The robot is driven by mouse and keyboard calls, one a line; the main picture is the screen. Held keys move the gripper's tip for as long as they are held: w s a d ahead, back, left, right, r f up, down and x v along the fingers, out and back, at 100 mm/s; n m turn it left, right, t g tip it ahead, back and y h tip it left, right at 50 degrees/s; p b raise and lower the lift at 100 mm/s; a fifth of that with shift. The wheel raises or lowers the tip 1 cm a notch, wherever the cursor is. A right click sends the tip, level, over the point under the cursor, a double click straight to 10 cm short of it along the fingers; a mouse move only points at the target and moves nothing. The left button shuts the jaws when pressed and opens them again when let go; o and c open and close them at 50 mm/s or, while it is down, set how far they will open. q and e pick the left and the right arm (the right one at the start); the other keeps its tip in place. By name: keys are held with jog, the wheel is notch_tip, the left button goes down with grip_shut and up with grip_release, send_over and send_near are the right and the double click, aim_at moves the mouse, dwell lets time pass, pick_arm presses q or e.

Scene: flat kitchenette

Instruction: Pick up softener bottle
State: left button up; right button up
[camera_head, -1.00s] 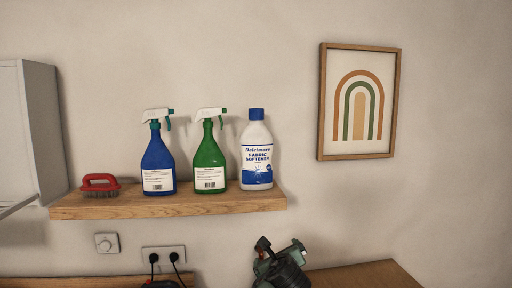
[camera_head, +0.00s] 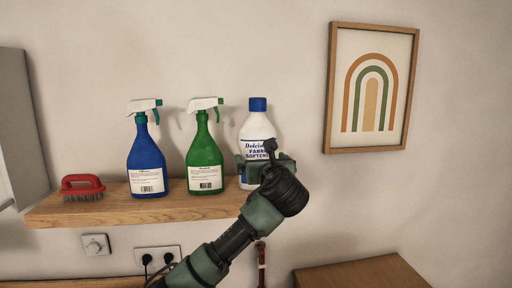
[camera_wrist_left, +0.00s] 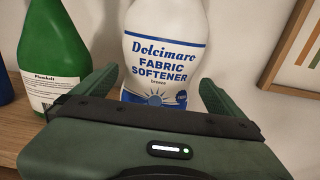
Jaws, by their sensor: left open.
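The softener bottle (camera_head: 257,128) is white with a blue cap and a blue-printed label. It stands upright at the right end of the wooden shelf (camera_head: 120,209). My left gripper (camera_head: 266,164) is in front of its lower half and hides part of the label. In the left wrist view the bottle (camera_wrist_left: 165,50) is between the two green fingers of the open gripper (camera_wrist_left: 155,92), one finger on each side. I cannot tell whether the fingers touch it. My right gripper is not in view.
A green spray bottle (camera_head: 205,160) stands just left of the softener, close to the left finger. A blue spray bottle (camera_head: 146,165) and a red brush (camera_head: 82,186) are farther left. A framed picture (camera_head: 328,90) hangs to the right.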

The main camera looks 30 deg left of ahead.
aim_at(259, 155)
pick_arm(q)
jog(key=w+p, duration=0.1)
jog(key=a+r+p, duration=0.1)
jog(key=shift+w+a+r+p, duration=0.1)
jog(key=shift+w+a+p, duration=0.1)
jog(key=shift+w+p, duration=0.2)
jog(key=x, duration=0.1)
jog(key=p+x, duration=0.1)
jog(key=shift+w+a+f, duration=0.2)
jog(key=shift+f, duration=0.1)
jog(key=shift+w+a+f, duration=0.25)
jog(key=shift+w+a, duration=0.05)
jog(key=shift+w, duration=0.1)
jog(key=shift+s+d+r, duration=0.1)
jog(key=shift+d, duration=0.05)
jog(key=shift+c, duration=0.7)
jog(key=c, duration=1.5)
jog(key=shift+r, duration=0.25)
jog(key=shift+c, duration=0.3)
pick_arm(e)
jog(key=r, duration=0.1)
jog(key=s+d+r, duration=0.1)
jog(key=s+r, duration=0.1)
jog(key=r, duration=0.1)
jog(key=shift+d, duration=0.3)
